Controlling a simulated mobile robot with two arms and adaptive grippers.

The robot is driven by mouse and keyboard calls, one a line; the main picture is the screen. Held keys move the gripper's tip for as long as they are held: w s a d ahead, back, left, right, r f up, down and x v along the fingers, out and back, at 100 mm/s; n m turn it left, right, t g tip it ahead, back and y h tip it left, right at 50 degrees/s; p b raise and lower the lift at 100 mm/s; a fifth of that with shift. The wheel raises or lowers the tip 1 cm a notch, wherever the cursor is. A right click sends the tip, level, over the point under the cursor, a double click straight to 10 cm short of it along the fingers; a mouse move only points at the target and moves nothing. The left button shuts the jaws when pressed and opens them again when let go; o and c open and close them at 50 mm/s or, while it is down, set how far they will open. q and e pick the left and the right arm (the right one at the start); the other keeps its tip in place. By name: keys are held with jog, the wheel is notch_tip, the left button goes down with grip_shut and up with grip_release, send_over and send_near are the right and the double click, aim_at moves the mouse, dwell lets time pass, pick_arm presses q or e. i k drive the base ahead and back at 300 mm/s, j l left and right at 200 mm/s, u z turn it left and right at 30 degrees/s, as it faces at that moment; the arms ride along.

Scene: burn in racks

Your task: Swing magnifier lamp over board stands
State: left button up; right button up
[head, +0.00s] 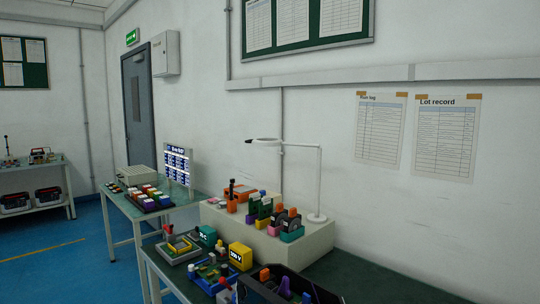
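The white magnifier lamp (318,185) stands upright at the right end of a pale raised block on the bench. Its arm reaches left from the top of the post. The small parts there are hard to tell apart. Neither of my grippers is in view.
The pale block (318,238) rests on a green-topped bench against the white wall. Yellow and green blocks (240,256), trays and a dark open box (262,294) crowd its front. Another bench with coloured parts (146,198) stands left. Blue floor is clear further left.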

aim_at(267, 142)
jog(key=i+j, duration=0.4)
jog(key=j+z, duration=0.1)
jog(key=z, duration=0.7)
jog(key=i+j, duration=0.05)
